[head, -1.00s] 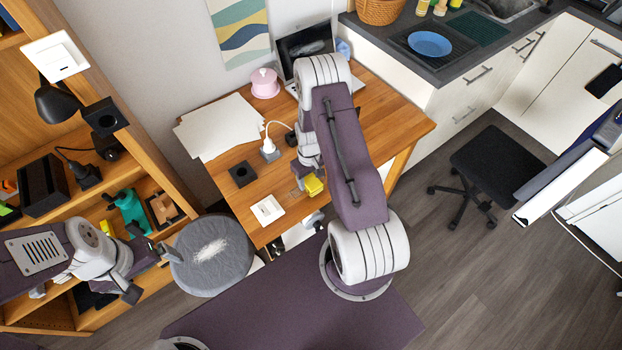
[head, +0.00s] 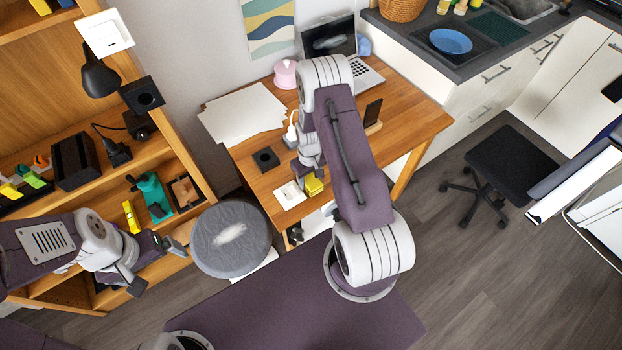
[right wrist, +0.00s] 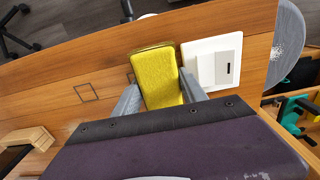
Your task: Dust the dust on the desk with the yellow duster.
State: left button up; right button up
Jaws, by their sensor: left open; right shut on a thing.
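The yellow duster (right wrist: 158,80) is between the fingers of my right gripper (right wrist: 161,88), low over the wooden desk (right wrist: 60,72); I cannot tell whether it touches the top. In the head view the duster (head: 314,187) is near the desk's front edge, beside a white switch plate (head: 289,195). My right arm covers part of the desk (head: 415,125). I make out no clear dust on the bare desk top. A whitish dusty patch (head: 230,233) lies on the round grey stool. My left gripper (head: 170,244) is open and empty, left of the stool.
The desk holds white papers (head: 243,113), a pink jar (head: 286,73), a laptop (head: 365,75), a black socket block (head: 266,159) and a phone on a wooden stand (head: 373,115). A shelf (head: 200,178) stands left, an office chair (head: 510,160) right. Floor is clear between desk and chair.

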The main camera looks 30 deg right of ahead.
notch_tip(320, 180, up, 3)
jog(key=shift+f+p, duration=0.1)
jog(key=shift+p, duration=0.75)
jog(key=shift+a+r+p, duration=0.1)
jog(key=shift+r+p, duration=0.2)
jog(key=shift+a+r+p, duration=0.15)
jog(key=shift+r+p, duration=0.3)
jog(key=shift+r, duration=0.2)
jog(key=shift+a+r+p, duration=0.15)
jog(key=shift+r+p, duration=0.3)
jog(key=shift+r, duration=0.15)
jog(key=shift+d+r+p, duration=0.25)
jog(key=shift+r+p, duration=0.55)
jog(key=shift+r, duration=0.4)
jog(key=o, duration=0.8)
jog(key=c, duration=0.6)
